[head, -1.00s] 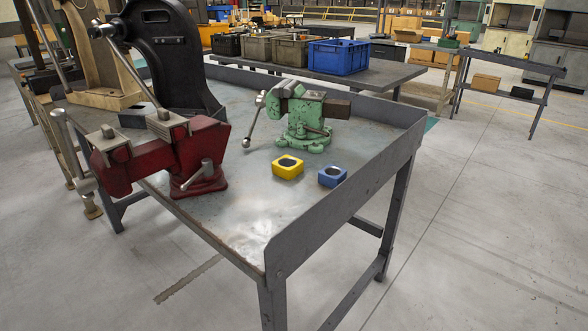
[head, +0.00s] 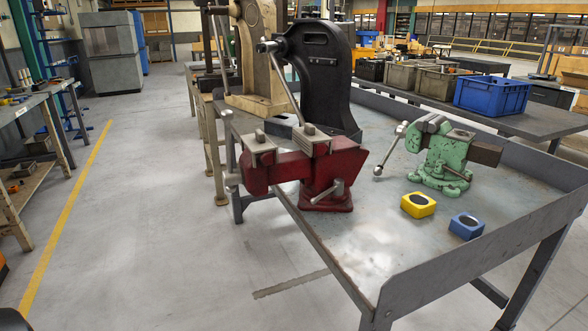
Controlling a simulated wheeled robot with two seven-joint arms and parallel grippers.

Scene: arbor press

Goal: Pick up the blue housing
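The blue housing (head: 467,226) is a small squarish block with a dark round opening in its top. It sits on the grey metal workbench (head: 376,238), near the raised right edge. A similar yellow housing (head: 418,205) sits just to its left and a little farther back, apart from it. Neither of my grippers is in the head view, so nothing is seen holding the blue housing.
A red vise (head: 315,170) stands at the bench's left edge, a green vise (head: 441,158) behind the housings. The black arbor press (head: 322,75) rises behind the red vise. A raised lip (head: 480,255) edges the bench. Open floor (head: 150,220) lies to the left.

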